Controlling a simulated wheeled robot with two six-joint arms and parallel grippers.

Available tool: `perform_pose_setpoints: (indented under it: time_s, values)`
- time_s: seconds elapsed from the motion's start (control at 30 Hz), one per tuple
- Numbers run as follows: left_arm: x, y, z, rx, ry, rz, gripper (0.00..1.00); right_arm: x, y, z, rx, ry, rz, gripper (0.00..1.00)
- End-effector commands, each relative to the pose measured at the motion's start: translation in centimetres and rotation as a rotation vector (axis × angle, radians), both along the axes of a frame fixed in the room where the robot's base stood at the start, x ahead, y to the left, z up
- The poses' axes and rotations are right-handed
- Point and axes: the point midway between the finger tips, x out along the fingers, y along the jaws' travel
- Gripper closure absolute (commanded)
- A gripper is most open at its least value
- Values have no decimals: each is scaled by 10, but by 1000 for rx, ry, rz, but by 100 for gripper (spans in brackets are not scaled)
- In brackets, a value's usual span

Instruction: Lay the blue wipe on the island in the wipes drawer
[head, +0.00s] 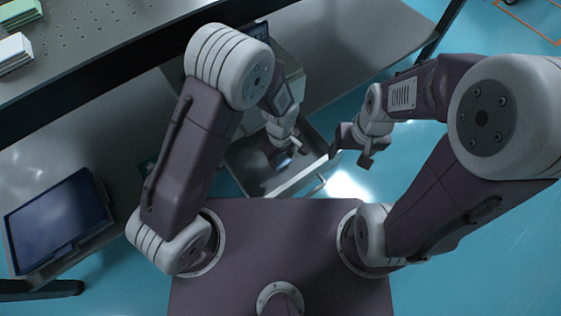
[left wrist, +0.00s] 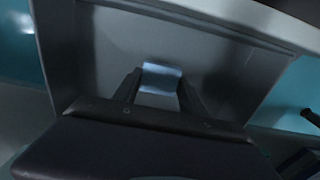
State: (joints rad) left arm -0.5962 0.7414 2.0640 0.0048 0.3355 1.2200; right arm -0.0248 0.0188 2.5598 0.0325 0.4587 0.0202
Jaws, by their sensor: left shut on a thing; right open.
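The open wipes drawer (head: 256,178) is pulled out below the bench, in the middle of the head view. My left gripper (head: 281,156) reaches down into it. In the left wrist view, the left gripper (left wrist: 161,88) is shut on the small pale blue wipe (left wrist: 161,76), which sits between its fingers. The grey drawer interior (left wrist: 228,75) surrounds them; I cannot tell whether the wipe touches the drawer floor. My right gripper (head: 350,157) is open and empty, right of the drawer.
A dark screen (head: 58,222) stands on the grey surface at the left. Green and white stacks (head: 15,50) lie on the perforated optical table (head: 95,38) at the upper left. The drawer's front handle (head: 314,188) faces my base. Blue floor (head: 440,160) is clear at the right.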

Motion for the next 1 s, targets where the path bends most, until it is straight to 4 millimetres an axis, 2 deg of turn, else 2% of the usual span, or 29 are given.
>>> perform_pose_setpoints:
  time_s: [0.03,0.1,0.47,0.5,0.57,0.87,0.93,1.0]
  values:
    - [-1,0,-17,2,3,0,88,0,0,-14,0,0,0,28]
    - [0,0,-29,1,2,0,88,0,0,-22,0,0,0,28]
    - [0,0,-30,1,1,0,88,0,0,-20,0,0,0,28]
    - [0,0,-30,0,0,0,45,0,0,-19,0,0,0,28]
    - [0,0,-30,0,0,0,29,0,0,-19,0,0,0,28]
    - [0,0,-29,0,0,0,29,0,0,-19,0,0,0,28]
    - [0,0,-21,0,0,0,29,0,0,-14,0,1,0,28]
    - [0,0,-5,0,0,0,29,0,0,-1,0,1,0,28]
